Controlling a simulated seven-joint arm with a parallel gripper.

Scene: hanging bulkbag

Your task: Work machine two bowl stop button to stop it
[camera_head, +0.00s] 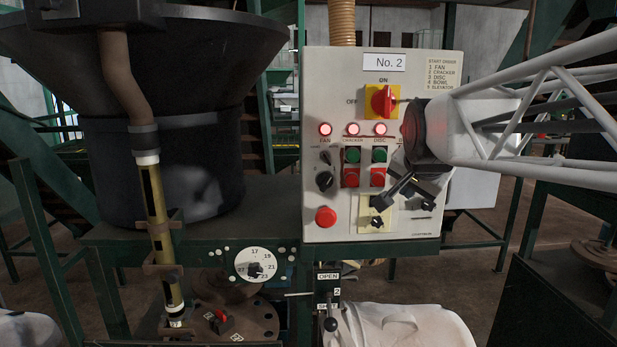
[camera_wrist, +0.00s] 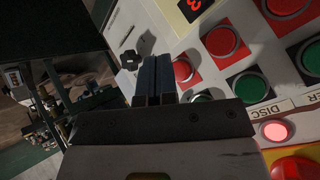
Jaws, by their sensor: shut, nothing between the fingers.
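The No. 2 control panel (camera_head: 345,130) faces me. In the wrist view the bowl stop button is a round red button (camera_wrist: 183,70), just right of my fingers, beside a partly hidden green button (camera_wrist: 202,98). In the head view my arm and hand hide the bowl buttons. My gripper (camera_head: 378,204) is shut and empty in front of the panel's lower right part. Its dark fingers also show in the wrist view (camera_wrist: 155,58). Whether they touch the panel I cannot tell.
The disc stop button (camera_wrist: 220,40) is close by, with the disc green button (camera_wrist: 250,87) below it. A black knob (camera_wrist: 129,59) lies left of my fingertips. A red-on-yellow main switch (camera_head: 382,101), a red mushroom button (camera_head: 326,216) and lit red lamps (camera_head: 353,129) are on the panel.

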